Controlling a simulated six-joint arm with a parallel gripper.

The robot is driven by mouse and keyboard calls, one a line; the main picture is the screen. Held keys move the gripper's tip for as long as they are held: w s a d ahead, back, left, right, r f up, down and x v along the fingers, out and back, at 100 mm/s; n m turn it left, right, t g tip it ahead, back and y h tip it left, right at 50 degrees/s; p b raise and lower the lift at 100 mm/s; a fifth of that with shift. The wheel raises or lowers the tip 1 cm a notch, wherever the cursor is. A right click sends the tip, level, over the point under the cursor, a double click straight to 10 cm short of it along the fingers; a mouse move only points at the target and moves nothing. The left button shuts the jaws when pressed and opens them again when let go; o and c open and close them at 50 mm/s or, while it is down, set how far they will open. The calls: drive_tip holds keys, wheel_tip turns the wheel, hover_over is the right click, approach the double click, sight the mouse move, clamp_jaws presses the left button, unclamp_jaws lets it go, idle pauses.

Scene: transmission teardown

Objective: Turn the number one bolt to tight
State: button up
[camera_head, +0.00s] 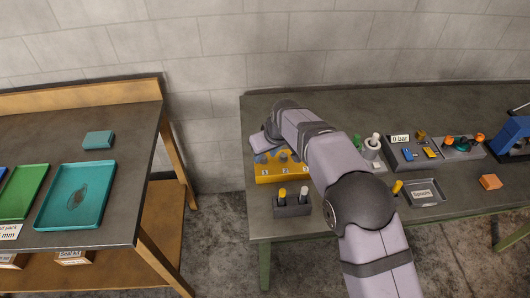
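A yellow block (283,174) with small white number labels on its front stands near the left end of the right-hand bench. Several grey bolt heads show on its top, one (261,158) at the left and another (283,157) near the middle. The labels are too small for me to be sure which bolt is number one. My gripper (263,146) is over the back left of the block, close to the left bolt. Its fingertips are not clear, so I cannot tell whether it touches a bolt or is open or shut. My arm covers the block's right end.
A dark holder (292,211) with yellow-topped and white-topped pegs stands in front of the block. Right of my arm are a labelled grey tray (425,193), an orange block (490,182) and a dark fixture (402,160) marked 0 bar. A separate left bench holds a teal tray (104,199).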

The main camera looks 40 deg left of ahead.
drive_tip(key=shift+a+f, duration=0.2)
drive_tip(key=shift+f, duration=0.25)
clamp_jaws()
drive_tip(key=shift+s+a+m+t+h, duration=0.1)
drive_tip(key=shift+m+t+h, duration=0.2)
drive_tip(key=shift+m, duration=0.8)
drive_tip(key=shift+s+a+m+t+h, duration=0.1)
drive_tip(key=shift+m+t, duration=0.3)
drive_tip(key=shift+m, duration=0.7)
